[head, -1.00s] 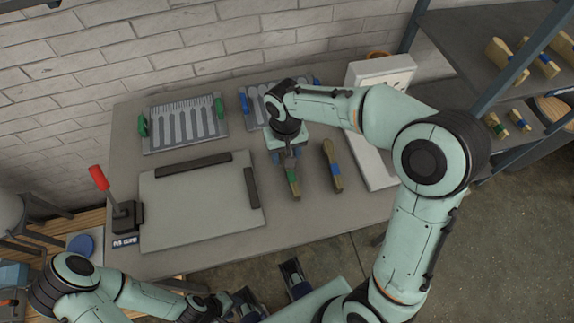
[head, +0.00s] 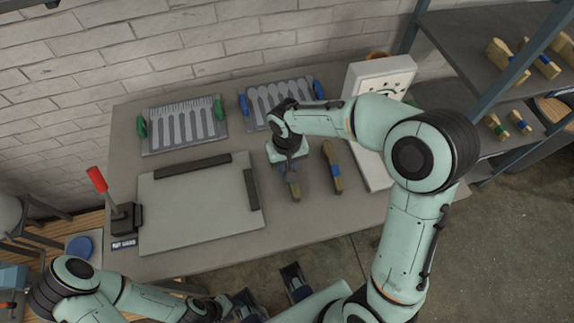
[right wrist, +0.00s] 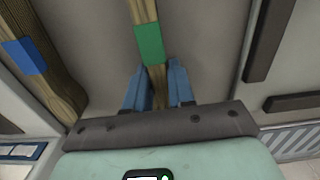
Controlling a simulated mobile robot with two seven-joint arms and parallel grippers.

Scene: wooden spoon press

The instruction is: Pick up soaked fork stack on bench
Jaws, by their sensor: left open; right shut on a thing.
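A wooden fork stack with a green band (right wrist: 149,45) runs between my right gripper's blue fingers in the right wrist view. My right gripper (right wrist: 157,84) is shut on it, just beside the band. In the head view the stack's near end (head: 295,194) sticks out below my right gripper (head: 289,172), and its band is hidden. Whether the stack touches the bench (head: 210,262) is hard to tell. A second stack with a blue band (head: 333,166) lies to its right, apart from it. My left gripper (head: 268,287) is open and empty in front of the bench.
A green-handled fork mould (head: 183,130) and a blue-handled spoon mould (head: 262,112) lie at the back. A flat plate (head: 195,215) with dark bars and a red-handled lever (head: 97,180) fill the left. A white box (head: 377,165) stands right, near shelves (head: 500,90) holding more stacks.

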